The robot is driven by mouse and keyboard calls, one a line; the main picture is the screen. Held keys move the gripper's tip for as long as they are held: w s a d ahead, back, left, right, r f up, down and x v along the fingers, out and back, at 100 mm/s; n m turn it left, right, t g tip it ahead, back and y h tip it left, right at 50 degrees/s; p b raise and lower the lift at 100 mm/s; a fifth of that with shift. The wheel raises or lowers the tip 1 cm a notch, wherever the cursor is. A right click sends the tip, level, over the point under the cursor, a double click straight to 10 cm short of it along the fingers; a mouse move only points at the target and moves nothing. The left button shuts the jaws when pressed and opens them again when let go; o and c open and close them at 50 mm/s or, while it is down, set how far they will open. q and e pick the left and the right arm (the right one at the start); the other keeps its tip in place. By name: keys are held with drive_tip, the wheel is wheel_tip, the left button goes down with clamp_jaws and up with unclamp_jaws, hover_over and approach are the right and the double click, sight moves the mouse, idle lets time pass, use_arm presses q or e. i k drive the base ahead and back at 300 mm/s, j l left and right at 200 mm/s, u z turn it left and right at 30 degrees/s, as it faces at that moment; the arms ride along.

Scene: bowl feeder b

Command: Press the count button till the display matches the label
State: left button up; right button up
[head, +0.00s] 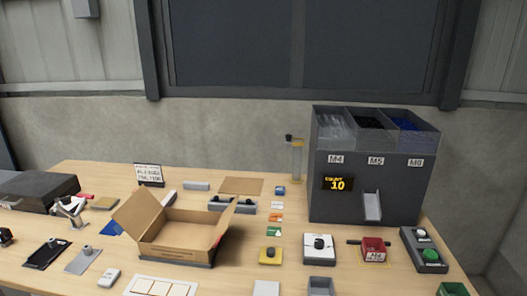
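The dark bowl feeder (325,205) stands at the back right with three bins on top, marked M4, M5 and M8 or similar. Its count display (337,184) reads "COUNT 10" in yellow. A red bin (374,252) in front of the feeder's chute (372,206) carries a small white label too blurred to read. A grey control box (410,240) to its right has a large green button (430,255) and a smaller knob behind. I cannot tell which control is the count button. Neither of my grippers shows in the head view.
A white box with a black knob (319,243) and a yellow box with a dark knob (270,255) stand left of the red bin. An open cardboard carton (175,240) fills the middle left. A small sign (149,174) stands behind it. Small parts cover the left side.

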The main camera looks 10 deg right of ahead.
sight(430, 255)
drive_tip(key=i+l+z, duration=0.1)
drive_tip(key=z, duration=1.35)
drive_tip(key=i+l, duration=0.05)
